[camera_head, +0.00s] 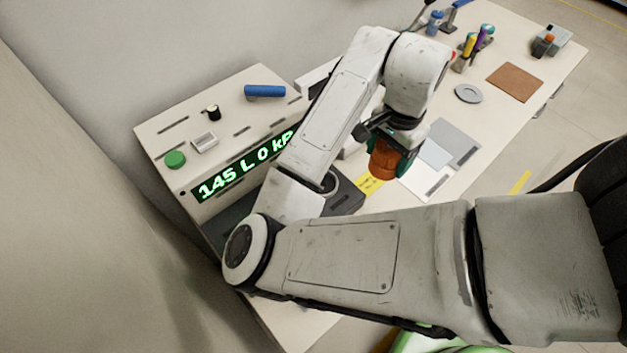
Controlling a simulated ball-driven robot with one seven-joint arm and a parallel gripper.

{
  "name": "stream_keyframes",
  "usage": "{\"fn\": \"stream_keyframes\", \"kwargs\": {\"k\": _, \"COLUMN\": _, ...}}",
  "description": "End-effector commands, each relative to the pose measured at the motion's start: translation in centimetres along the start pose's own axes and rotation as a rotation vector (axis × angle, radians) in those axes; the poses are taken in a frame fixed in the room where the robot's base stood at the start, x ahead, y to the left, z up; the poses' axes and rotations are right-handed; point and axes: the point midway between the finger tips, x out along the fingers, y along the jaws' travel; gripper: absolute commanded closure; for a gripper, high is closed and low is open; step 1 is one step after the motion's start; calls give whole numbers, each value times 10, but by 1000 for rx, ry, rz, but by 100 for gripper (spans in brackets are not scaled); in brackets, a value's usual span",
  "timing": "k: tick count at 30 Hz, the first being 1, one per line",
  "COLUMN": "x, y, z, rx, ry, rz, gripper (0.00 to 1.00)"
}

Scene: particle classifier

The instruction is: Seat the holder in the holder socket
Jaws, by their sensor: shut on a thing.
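My gripper (391,138) points down over the bench near the middle of the view. It is shut on an orange-brown cylindrical holder (383,165), which hangs upright or nearly so above the bench top. A dark base unit (345,196) with a round dark opening (329,184) sits to the lower left of the holder, partly hidden by my arm. This looks like the holder socket, but I cannot tell for certain. The holder is apart from it.
Papers (455,140), a yellow label (369,184), a grey disc (468,93), a brown mat (514,82) and coloured tools (468,46) lie on the bench.

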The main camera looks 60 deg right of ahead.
Motion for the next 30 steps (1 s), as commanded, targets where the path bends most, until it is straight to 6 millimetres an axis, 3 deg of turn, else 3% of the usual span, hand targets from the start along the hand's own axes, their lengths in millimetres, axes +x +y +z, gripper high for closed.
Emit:
{"fn": "stream_keyframes", "kwargs": {"k": 12, "x": 37, "y": -67, "z": 45, "rx": -9, "ry": 2, "rz": 2, "gripper": 87}}
{"fn": "stream_keyframes", "kwargs": {"k": 18, "x": 68, "y": -90, "z": 60, "rx": -7, "ry": 1, "rz": 2, "gripper": 87}}
{"fn": "stream_keyframes", "kwargs": {"k": 30, "x": 96, "y": -111, "z": 74, "rx": -4, "ry": -1, "rz": -1, "gripper": 87}}
